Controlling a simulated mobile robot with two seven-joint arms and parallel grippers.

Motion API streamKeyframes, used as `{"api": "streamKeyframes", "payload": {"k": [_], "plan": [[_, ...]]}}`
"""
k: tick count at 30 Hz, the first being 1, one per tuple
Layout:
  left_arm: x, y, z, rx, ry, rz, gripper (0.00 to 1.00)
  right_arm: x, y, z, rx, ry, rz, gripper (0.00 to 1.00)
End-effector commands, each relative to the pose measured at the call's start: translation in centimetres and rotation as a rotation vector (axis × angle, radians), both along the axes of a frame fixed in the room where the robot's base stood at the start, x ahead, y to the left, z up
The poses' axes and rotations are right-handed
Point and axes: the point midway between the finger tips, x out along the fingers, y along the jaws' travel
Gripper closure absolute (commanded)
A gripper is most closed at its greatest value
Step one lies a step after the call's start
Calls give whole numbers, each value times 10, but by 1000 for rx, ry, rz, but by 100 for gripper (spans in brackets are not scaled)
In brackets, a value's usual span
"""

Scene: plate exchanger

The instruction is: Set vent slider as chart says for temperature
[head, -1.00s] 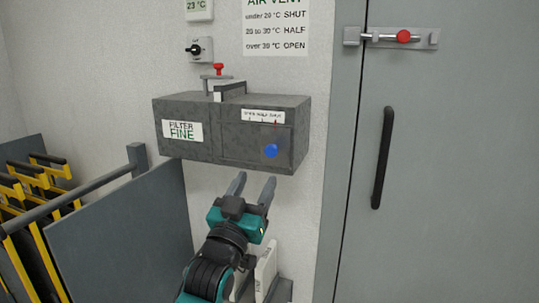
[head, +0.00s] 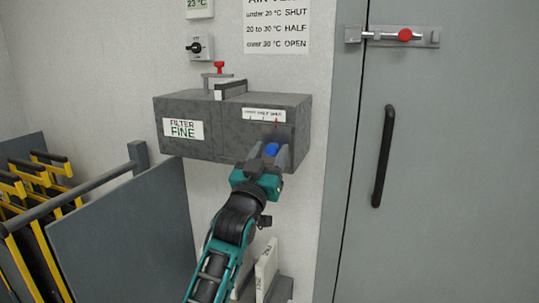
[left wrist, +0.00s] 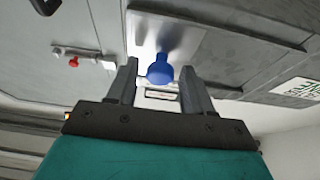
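The vent's blue knob (head: 271,149) sits on the front of a grey box (head: 215,148), under a scale strip (head: 263,114) with a red pointer near its right, SHUT end. The chart (head: 276,28) above reads under 20 °C SHUT, 20 to 30 °C HALF, over 30 °C OPEN. The temperature display (head: 199,6) reads 23 °C. My left gripper (head: 268,156) is at the knob with its fingers apart. In the left wrist view the blue knob (left wrist: 160,70) lies between the open fingers, with gaps on both sides. My right gripper is not in view.
A FILTER FINE label (head: 183,129) and a red-topped clamp (head: 219,66) are on the box. A dial switch (head: 199,48) is above. A grey door (head: 450,170) with a black handle stands right. A grey panel (head: 125,235) and yellow-black racks (head: 40,180) stand left.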

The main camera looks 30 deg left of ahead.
Motion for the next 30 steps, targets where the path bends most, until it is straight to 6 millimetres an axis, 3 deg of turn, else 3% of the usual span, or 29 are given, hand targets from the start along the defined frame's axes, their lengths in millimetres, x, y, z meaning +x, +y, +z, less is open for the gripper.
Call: {"api": "streamKeyframes", "payload": {"k": [2,15,25,30], "plan": [[0,0,0,0,0,0,57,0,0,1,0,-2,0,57],[0,0,0,0,0,0,99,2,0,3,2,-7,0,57],[0,1,0,1,0,0,100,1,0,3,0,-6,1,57],[-4,16,0,4,5,2,100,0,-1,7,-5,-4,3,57]]}}
